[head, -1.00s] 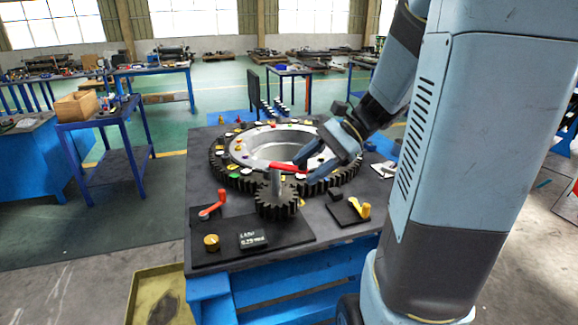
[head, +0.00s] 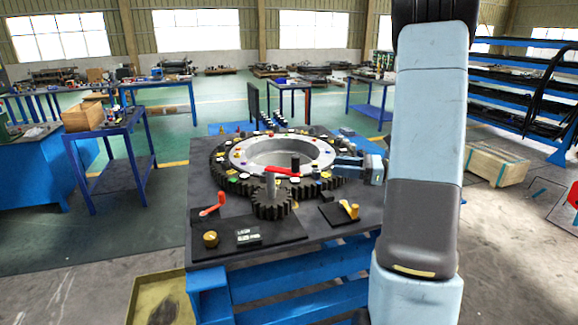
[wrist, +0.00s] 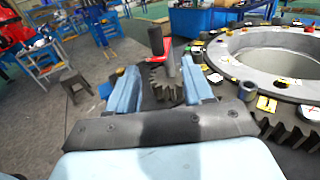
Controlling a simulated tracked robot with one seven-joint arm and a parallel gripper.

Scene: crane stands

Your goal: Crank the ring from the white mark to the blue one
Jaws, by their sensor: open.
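The dark toothed ring (head: 218,170) lies flat on the bench around a pale inner rim, with small coloured marks on top. White marks show, but I cannot single out the white and blue ones the task names. A small pinion gear (head: 272,204) meshes at its near side; it also shows in the wrist view (wrist: 166,93). The red crank arm (head: 281,170) sits atop its shaft, with an upright black handle (head: 295,161). My gripper (head: 338,167) is open and empty, right of the handle. In the wrist view the handle (wrist: 155,40) stands beyond my spread fingers (wrist: 163,88), apart from them.
On the bench's near side are a small red lever (head: 212,205), a yellow knob (head: 210,239), a display box (head: 248,237) and a yellow lever (head: 349,209). Other blue tables (head: 110,142) stand behind and left.

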